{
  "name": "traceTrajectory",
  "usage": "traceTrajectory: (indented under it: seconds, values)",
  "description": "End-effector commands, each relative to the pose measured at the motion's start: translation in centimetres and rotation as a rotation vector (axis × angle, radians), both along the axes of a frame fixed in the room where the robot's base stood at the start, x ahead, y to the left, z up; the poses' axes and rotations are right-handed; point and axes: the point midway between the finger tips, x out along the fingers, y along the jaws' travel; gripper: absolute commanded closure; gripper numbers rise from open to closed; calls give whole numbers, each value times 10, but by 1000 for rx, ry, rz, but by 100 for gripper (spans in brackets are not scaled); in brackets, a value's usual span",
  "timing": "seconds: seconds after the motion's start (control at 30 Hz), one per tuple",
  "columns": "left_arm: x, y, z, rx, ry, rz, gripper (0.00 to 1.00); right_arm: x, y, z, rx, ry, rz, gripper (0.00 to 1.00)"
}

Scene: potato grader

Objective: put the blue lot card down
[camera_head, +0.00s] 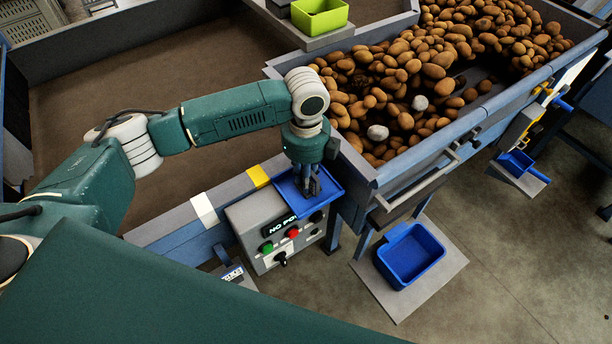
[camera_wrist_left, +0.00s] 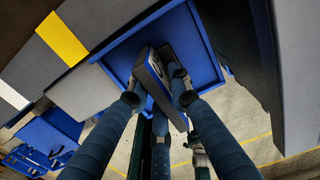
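My left gripper (camera_head: 310,190) points down over a shallow blue tray (camera_head: 337,181) on top of the grey control box. In the head view the fingers hide the card. My right gripper is in neither view.
The control box (camera_head: 265,225) has a display, green and red buttons and a knob. A large trough of potatoes (camera_head: 430,75) stands beside the gripper. A blue bin (camera_head: 411,256) sits lower right, and a lime-green bin (camera_head: 319,15) at the back.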

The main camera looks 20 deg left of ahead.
Motion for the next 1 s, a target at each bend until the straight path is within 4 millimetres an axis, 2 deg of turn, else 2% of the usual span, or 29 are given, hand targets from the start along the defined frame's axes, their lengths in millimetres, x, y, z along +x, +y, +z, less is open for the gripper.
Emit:
traceTrajectory:
  seconds: [0.33,0.47,0.57,0.8,1.0]
  values:
    - [0,0,1,0,0,0,66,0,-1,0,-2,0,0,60]
    - [1,0,9,0,-2,-1,66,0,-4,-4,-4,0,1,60]
    - [1,0,25,-1,-5,-2,66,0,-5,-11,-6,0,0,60]
    - [1,0,77,-1,-5,-2,66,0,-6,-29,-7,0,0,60]
    - [1,0,110,-2,-2,0,66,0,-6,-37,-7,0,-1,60]
